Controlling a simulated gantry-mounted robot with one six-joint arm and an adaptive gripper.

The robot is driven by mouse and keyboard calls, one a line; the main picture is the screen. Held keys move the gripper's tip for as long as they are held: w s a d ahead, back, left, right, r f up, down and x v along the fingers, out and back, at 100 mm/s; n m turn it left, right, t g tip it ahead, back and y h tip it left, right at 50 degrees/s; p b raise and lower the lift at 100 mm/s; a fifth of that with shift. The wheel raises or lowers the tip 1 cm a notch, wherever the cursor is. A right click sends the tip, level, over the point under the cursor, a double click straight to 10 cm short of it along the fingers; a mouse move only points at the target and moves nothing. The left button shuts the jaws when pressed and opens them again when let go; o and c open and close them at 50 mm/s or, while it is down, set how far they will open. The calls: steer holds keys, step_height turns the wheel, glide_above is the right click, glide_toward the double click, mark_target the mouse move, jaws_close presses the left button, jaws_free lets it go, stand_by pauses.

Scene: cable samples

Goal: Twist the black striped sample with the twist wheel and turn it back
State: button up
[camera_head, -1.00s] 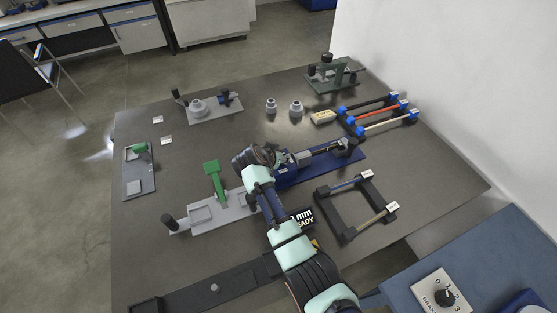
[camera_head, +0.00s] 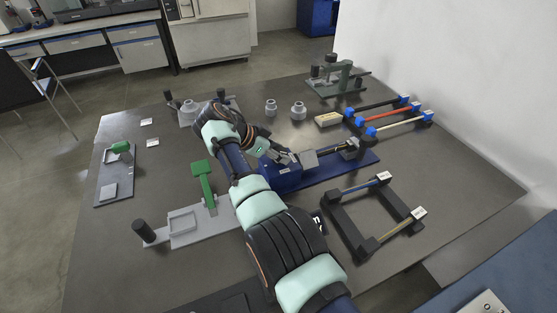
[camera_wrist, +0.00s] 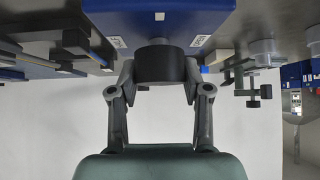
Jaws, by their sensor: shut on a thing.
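The blue twist fixture (camera_head: 325,175) lies across the middle of the table. Its black twist wheel (camera_wrist: 159,66) shows in the wrist view, projecting from the fixture's blue face (camera_wrist: 160,22). My gripper (camera_wrist: 160,82) is shut on the wheel, one finger on each side; it also shows in the head view (camera_head: 287,156) at the fixture's left part. In the head view the wheel is hidden by my gripper. A thin dark piece (camera_head: 338,150) lies along the fixture, right of a grey block (camera_head: 309,159); I cannot make out stripes on it.
A rack (camera_head: 372,131) with blue clips holds a black, a red and a pale rod at the back right. A black frame (camera_head: 345,232) with two rods stands in front. A green-handled fixture (camera_head: 204,185) is at left. Small grey weights (camera_head: 298,110) stand behind.

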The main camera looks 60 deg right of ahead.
steer(key=shift+f, duration=0.1)
stand_by(0.4)
steer(key=o, duration=1.2)
steer(key=shift+c, duration=0.2)
steer(key=v, duration=0.7)
steer(key=shift+w+r, duration=0.15)
steer(key=shift+r, duration=0.05)
